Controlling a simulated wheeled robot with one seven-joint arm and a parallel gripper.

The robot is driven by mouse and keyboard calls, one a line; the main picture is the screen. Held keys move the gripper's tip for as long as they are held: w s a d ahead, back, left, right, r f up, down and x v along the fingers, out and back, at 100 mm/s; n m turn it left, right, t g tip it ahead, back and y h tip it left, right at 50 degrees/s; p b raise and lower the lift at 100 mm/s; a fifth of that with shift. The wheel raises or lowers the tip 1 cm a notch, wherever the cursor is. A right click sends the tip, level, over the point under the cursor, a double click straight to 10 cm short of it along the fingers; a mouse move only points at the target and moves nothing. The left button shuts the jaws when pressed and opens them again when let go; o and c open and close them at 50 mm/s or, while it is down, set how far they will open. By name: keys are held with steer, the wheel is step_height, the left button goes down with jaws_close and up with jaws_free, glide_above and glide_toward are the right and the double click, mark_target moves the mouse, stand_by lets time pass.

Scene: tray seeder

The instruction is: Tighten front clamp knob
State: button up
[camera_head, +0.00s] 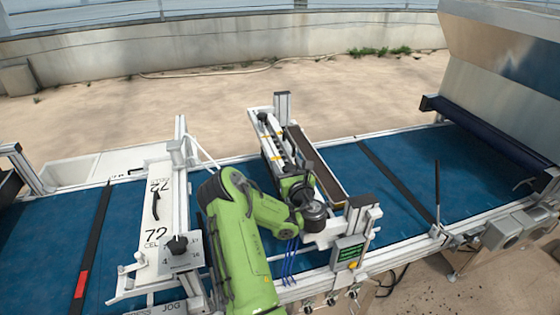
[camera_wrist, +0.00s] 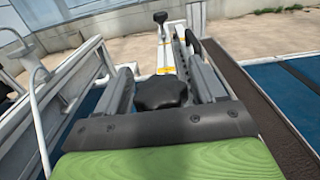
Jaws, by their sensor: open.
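The front clamp knob (camera_wrist: 162,92), black and lobed, shows in the wrist view between the two fingers of my gripper (camera_wrist: 160,70). The fingers are open, one on each side of it. I cannot tell whether either finger touches it. In the head view my gripper (camera_head: 298,190) is over the white seeder bridge, and my wrist hides much of the front end there. A second black knob (camera_wrist: 160,17) stands farther along the bridge; it also shows in the head view (camera_head: 262,116).
A long brown-lined trough (camera_head: 318,168) runs beside the bridge. A plate marked 72 (camera_head: 157,205) with its own black knob (camera_head: 177,245) stands left of my arm. A small display box (camera_head: 348,251) is on the near rail. Blue belt (camera_head: 400,200) is open to the right.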

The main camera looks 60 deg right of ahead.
steer(key=shift+s+a+r, duration=0.1)
steer(key=shift+s, duration=0.15)
steer(key=shift+c, duration=0.8)
steer(key=c, duration=0.8)
